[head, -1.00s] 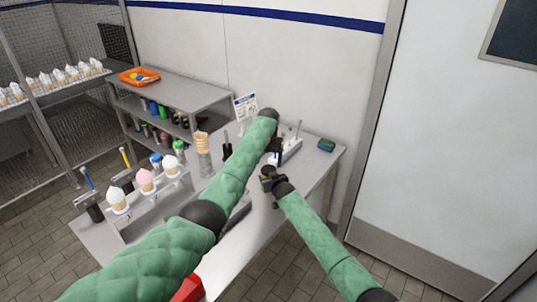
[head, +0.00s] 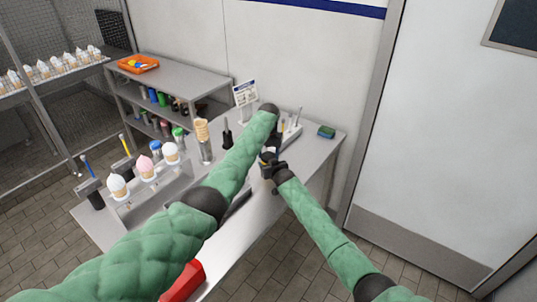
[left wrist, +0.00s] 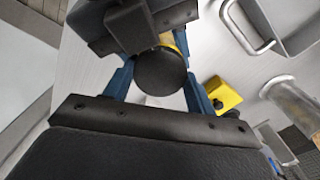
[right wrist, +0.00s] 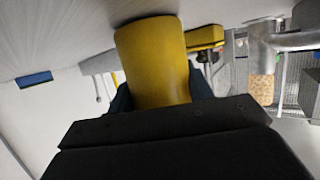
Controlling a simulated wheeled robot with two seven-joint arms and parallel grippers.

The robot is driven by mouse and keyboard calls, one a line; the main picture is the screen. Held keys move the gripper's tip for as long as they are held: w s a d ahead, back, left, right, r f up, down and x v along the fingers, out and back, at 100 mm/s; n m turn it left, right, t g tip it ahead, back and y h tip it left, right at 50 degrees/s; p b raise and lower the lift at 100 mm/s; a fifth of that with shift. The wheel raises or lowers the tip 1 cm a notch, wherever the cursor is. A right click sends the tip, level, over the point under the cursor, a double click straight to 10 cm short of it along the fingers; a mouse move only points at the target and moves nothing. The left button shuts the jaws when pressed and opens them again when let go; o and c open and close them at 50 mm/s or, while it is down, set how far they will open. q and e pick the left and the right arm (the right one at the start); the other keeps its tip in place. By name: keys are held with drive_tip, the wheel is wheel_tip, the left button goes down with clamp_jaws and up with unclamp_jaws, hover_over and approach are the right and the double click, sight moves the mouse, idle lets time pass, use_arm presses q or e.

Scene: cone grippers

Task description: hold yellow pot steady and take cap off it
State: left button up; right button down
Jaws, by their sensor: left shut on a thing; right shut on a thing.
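In the left wrist view the round black cap (left wrist: 160,71) sits between the blue fingers of my left gripper (left wrist: 158,78), which is shut on it. Part of the yellow pot (left wrist: 181,42) shows behind the cap; I cannot tell whether they touch. In the right wrist view the plain yellow pot (right wrist: 154,60) is held between the fingers of my right gripper (right wrist: 158,98). In the head view my left gripper (head: 277,143) is mostly hidden by its arm, close above my right gripper (head: 269,165). Pot and cap are too hidden there to make out.
The grippers are over the metal table. A holder with ice cream cones (head: 146,167) and a stack of cones (head: 203,140) stand left. A blue-green sponge (head: 326,131) lies right. A yellow block (left wrist: 222,94) is near the left gripper. A red thing (head: 184,280) is at the front edge.

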sight(269, 156)
use_arm(q)
drive_tip(key=shift+n, duration=1.7)
drive_tip(key=shift+r, duration=0.75)
drive_tip(key=shift+r, duration=0.35)
drive_tip(key=shift+r, duration=2)
use_arm(e)
drive_tip(key=c, duration=0.5)
unclamp_jaws()
